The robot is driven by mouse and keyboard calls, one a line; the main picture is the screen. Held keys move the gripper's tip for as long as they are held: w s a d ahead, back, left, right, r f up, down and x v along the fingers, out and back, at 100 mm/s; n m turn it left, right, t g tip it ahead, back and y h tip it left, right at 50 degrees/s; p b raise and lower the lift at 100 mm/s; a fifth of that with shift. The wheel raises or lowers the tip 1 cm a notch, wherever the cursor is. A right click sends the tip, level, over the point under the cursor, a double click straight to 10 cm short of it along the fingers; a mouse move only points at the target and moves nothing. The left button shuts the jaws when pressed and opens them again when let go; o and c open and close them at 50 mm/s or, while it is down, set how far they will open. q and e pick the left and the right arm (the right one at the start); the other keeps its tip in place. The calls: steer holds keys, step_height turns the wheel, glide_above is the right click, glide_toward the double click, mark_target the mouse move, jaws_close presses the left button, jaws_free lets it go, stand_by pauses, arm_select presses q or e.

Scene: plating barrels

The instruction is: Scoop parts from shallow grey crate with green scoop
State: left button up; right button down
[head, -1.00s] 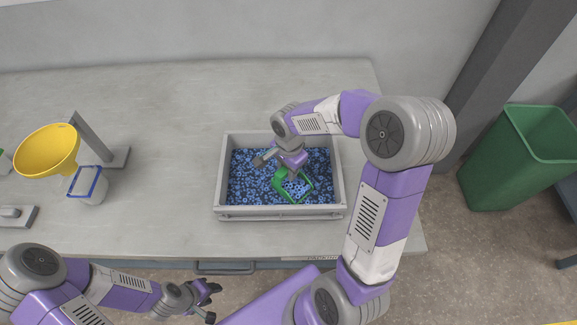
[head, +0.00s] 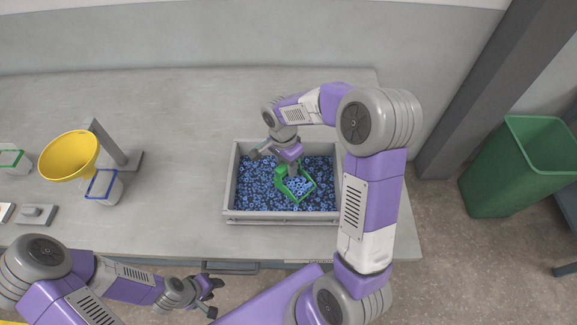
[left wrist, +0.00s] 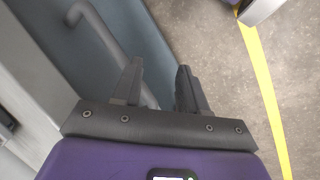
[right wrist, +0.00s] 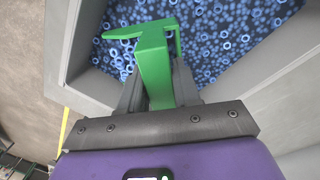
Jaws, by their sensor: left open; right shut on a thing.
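The shallow grey crate (head: 279,216) stands near the front edge of the table and is filled with small blue ring-shaped parts (head: 258,185). My right gripper (head: 292,167) is over the crate, shut on the green scoop (head: 281,186). The scoop is down among the parts, with blue parts inside its frame. In the right wrist view the scoop's handle (right wrist: 156,72) sits between the fingers (right wrist: 157,92), and parts hide some of its head. My left gripper (head: 213,284) is open and empty in front of the table; its fingers (left wrist: 160,85) are apart in the left wrist view.
A yellow funnel (head: 68,156) on a grey stand (head: 121,155) and a blue-rimmed container (head: 103,188) are on the left. A green-rimmed container (head: 12,160) is at the far left. A green bin (head: 520,175) stands on the floor at right. The table between funnel and crate is clear.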

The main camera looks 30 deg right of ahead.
step_height(320, 180, up, 9)
steer(key=w+p, duration=0.1)
steer(key=p, duration=0.5)
steer(key=shift+w+a+f, duration=0.15)
steer(key=shift+w, duration=0.05)
